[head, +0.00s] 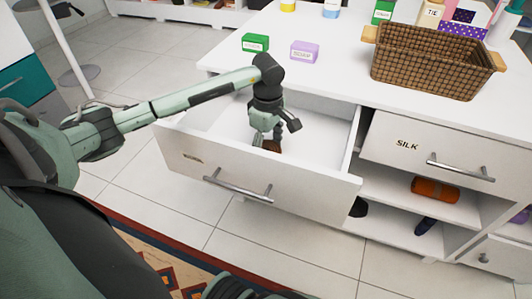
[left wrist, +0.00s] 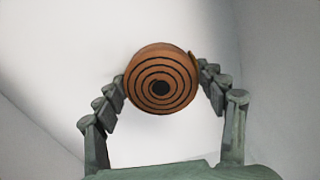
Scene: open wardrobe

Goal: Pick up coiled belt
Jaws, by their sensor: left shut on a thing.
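The coiled belt (left wrist: 160,78) is a brown spiral roll with dark gaps between its turns. In the left wrist view it sits between the two fingers of my left gripper (left wrist: 165,85), which touch it on both sides. In the head view my left gripper (head: 270,138) points down inside the open drawer (head: 330,130), shut on the belt (head: 271,146), of which only a small brown part shows. Whether the belt still touches the drawer floor is hard to tell. My right gripper is not in view.
On the white top stand a green box (head: 255,43), a lilac box (head: 304,51) and a wicker basket (head: 430,62). A closed drawer marked SILK (head: 440,150) is at the right, above open shelves holding an orange roll (head: 435,189). The drawer walls surround my gripper.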

